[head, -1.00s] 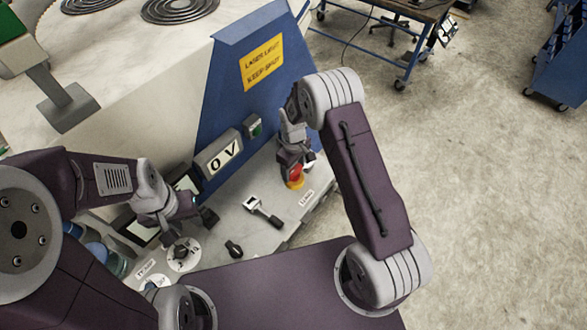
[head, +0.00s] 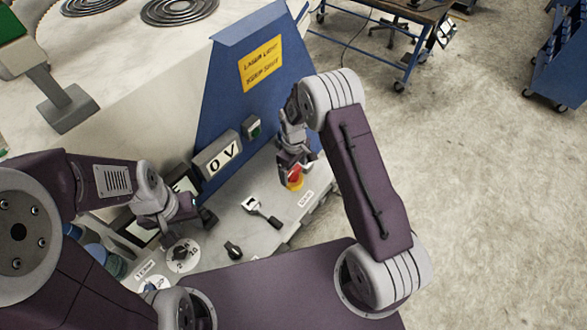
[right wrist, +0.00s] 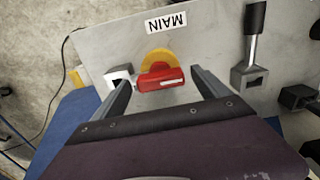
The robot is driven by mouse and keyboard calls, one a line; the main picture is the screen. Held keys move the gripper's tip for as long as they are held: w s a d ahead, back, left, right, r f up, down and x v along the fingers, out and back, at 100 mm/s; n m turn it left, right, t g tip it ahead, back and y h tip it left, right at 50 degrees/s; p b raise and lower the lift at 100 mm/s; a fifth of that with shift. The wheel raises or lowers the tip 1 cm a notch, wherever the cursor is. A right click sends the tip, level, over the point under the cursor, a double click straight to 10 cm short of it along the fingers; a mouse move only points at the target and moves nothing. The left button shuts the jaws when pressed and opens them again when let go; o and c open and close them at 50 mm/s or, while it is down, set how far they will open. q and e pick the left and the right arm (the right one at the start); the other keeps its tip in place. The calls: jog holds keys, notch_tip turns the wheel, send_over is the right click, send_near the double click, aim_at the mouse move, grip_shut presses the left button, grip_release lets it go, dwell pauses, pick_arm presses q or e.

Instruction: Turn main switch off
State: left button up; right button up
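The main switch (right wrist: 160,78) has a red handle on a round yellow base, on the grey panel beside an upside-down MAIN label (right wrist: 165,25) in the right wrist view. Its handle lies roughly parallel to the label. It also shows in the head view (head: 295,176), partly covered by my right gripper (head: 295,158). In the right wrist view, my right gripper's (right wrist: 160,80) fingers are apart, one on each side of the handle, with gaps visible. My left gripper (head: 205,217) hangs over the panel near a dial; its finger opening is unclear.
A lever (head: 262,211) and a black knob (head: 233,249) stand on the panel left of the switch. A white dial (head: 183,255) is further left. Floor at right is open.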

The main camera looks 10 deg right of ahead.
aim_at(294, 171)
jog(key=shift+w+r, duration=0.1)
jog(key=shift+r, duration=0.25)
notch_tip(294, 171, up, 8)
jog(key=b, duration=0.2)
jog(key=shift+r, duration=0.2)
jog(key=shift+f+b, duration=0.1)
jog(key=shift+b, duration=0.25)
